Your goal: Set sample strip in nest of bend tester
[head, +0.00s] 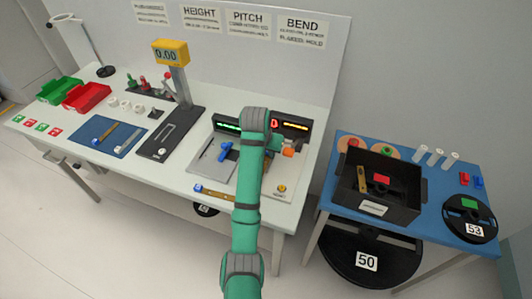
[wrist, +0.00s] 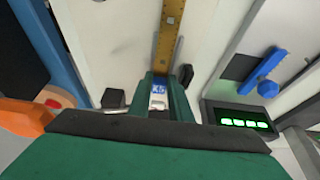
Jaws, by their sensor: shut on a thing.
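My gripper (wrist: 166,96) is shut on the sample strip in the wrist view. The strip (wrist: 168,38) is brown-yellow with dark marks and runs from the fingers to the top of the picture. A white and blue label (wrist: 158,90) sits at its held end.
Left of my arm is a station with a green display (head: 228,127) and a blue clamp (head: 226,149). A brown strip with a blue end (head: 216,194) lies by the table's front edge. A blue table (head: 425,222) with a black bin (head: 350,190) stands right.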

